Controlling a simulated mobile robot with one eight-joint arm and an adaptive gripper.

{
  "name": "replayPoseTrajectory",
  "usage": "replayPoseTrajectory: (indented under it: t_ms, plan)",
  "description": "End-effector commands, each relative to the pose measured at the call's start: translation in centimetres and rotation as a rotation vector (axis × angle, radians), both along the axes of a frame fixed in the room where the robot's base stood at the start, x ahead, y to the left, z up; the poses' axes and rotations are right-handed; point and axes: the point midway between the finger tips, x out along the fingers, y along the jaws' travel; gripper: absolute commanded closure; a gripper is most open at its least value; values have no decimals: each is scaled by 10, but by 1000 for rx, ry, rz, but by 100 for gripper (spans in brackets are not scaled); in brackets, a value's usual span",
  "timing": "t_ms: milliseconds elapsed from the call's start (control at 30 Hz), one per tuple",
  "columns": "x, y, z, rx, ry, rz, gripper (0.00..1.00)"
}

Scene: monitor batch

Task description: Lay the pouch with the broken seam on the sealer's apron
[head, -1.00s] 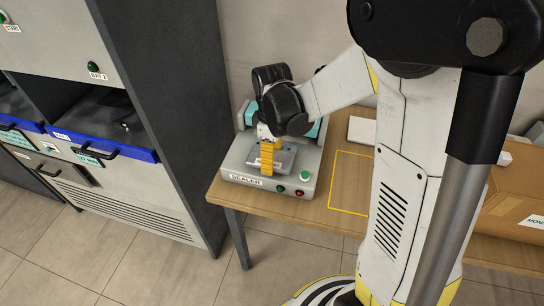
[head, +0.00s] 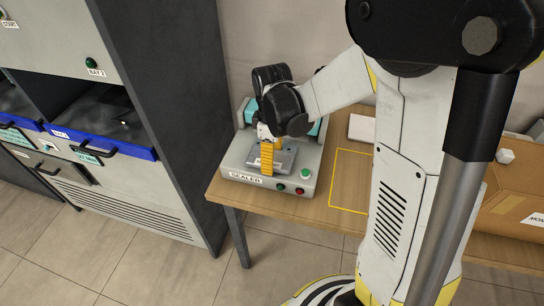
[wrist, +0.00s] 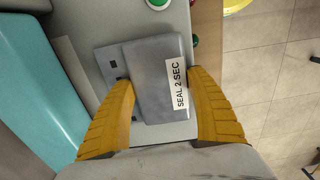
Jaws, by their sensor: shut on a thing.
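My gripper (head: 267,166) is over the front of the sealer (head: 240,167) on the wooden table. In the wrist view its two yellow fingers (wrist: 161,80) close on opposite edges of a flat grey pouch (wrist: 155,65). A white label reading "SEAL 2 SEC" shows at the pouch's right side. The sealer's apron (wrist: 106,63) shows as a darker grey plate beside and under the pouch. The pouch is over the apron; whether its whole underside touches is hidden. No broken seam can be made out.
A teal bar (wrist: 32,85) runs behind the apron. A yellow-outlined area (head: 350,180) is bare table. A cardboard box (head: 515,200) stands at the right, and a grey cabinet (head: 165,90) at the left.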

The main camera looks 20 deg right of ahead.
Motion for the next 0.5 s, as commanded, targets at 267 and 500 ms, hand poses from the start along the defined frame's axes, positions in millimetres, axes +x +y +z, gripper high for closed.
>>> replayPoseTrajectory:
  t_ms: [267,500]
  plan:
    - [0,0,-5,0,0,0,66]
    - [0,0,-6,0,0,0,13]
